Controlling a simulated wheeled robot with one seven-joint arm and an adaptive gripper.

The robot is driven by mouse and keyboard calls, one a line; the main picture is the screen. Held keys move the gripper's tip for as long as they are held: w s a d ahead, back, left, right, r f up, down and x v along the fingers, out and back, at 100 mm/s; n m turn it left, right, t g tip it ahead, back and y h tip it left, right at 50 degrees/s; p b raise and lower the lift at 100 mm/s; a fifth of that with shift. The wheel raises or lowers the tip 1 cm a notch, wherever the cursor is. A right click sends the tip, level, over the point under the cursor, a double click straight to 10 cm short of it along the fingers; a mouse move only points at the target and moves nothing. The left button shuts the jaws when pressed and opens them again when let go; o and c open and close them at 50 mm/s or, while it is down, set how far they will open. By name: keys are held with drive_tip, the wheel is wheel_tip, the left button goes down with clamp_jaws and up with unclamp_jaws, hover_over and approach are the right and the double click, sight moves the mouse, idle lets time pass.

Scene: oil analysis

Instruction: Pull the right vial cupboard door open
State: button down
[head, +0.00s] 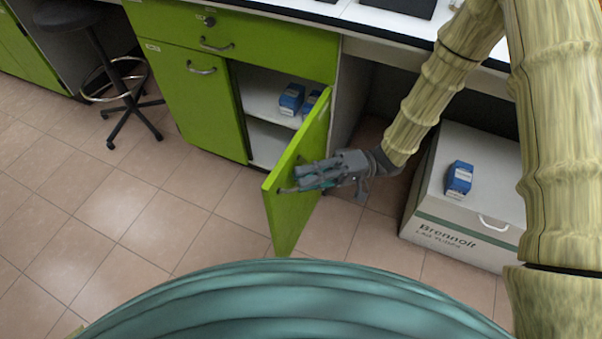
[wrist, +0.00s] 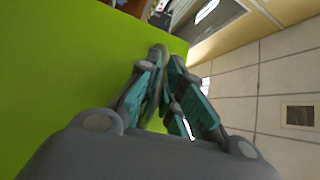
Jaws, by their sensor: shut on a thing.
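The right vial cupboard door (head: 292,213) is green and stands swung wide open, sticking out from the cupboard toward me. In the wrist view the door (wrist: 50,80) fills the left side. My gripper (head: 290,186) is at the door's outer edge, shut on the door handle, which is mostly hidden behind the fingers. In the wrist view the gripper's teal-padded fingers (wrist: 165,95) are close together beside the door face. The open cupboard interior (head: 262,105) shows a white shelf with blue boxes (head: 291,98) on it, partly hidden by the door.
The closed left green door (head: 200,105) and a drawer (head: 245,38) adjoin the opening. A white box (head: 465,215) with a blue pack (head: 459,178) stands on the floor at right. A black stool (head: 105,70) stands at left. The tiled floor left of the door is clear.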

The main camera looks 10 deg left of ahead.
drive_tip(key=shift+w, duration=0.1)
drive_tip(key=c, duration=1.8)
unclamp_jaws()
drive_tip(key=shift+c, duration=0.2)
